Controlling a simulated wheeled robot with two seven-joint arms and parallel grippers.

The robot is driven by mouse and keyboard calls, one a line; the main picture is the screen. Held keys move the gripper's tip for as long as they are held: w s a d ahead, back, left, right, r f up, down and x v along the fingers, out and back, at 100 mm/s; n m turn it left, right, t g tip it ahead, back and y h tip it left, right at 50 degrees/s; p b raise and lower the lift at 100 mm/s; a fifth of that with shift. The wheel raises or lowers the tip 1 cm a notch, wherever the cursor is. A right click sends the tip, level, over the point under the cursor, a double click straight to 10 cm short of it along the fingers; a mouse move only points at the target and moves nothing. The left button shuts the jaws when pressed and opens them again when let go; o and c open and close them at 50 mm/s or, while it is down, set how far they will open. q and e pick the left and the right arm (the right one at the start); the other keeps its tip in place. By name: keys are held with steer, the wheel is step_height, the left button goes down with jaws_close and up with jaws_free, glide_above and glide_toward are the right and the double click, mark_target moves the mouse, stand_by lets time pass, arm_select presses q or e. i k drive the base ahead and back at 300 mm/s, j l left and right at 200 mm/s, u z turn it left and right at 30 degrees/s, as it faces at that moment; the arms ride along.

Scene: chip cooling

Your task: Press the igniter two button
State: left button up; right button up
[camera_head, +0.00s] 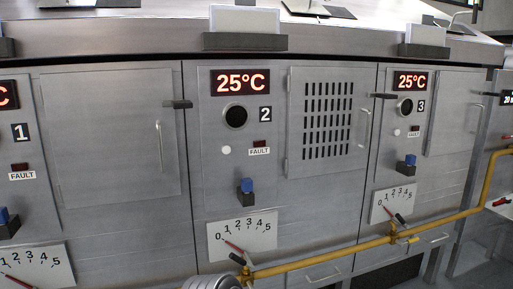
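Panel two (275,225) is the grey metal front in the middle, marked with a "2" label (265,114). It has a small round white button (226,150) below a black round port (236,116), and a blue-topped block on a black base (246,190) lower down. No lettering names either one as the igniter, so I cannot tell from labels which it is. A display (245,82) reads 25°C. The fault lamp (262,143) looks dark. Neither of my grippers is in view.
A yellow pipe (340,254) runs across the lower front, rising to the right. A 0–5 dial (243,236) sits below the blue block. A slotted door (327,120) is right of the controls. Panels one and three flank panel two. A silver ribbed part (210,283) shows at the bottom edge.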

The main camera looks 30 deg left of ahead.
mark_target(226, 149)
steer(key=u, duration=1.1)
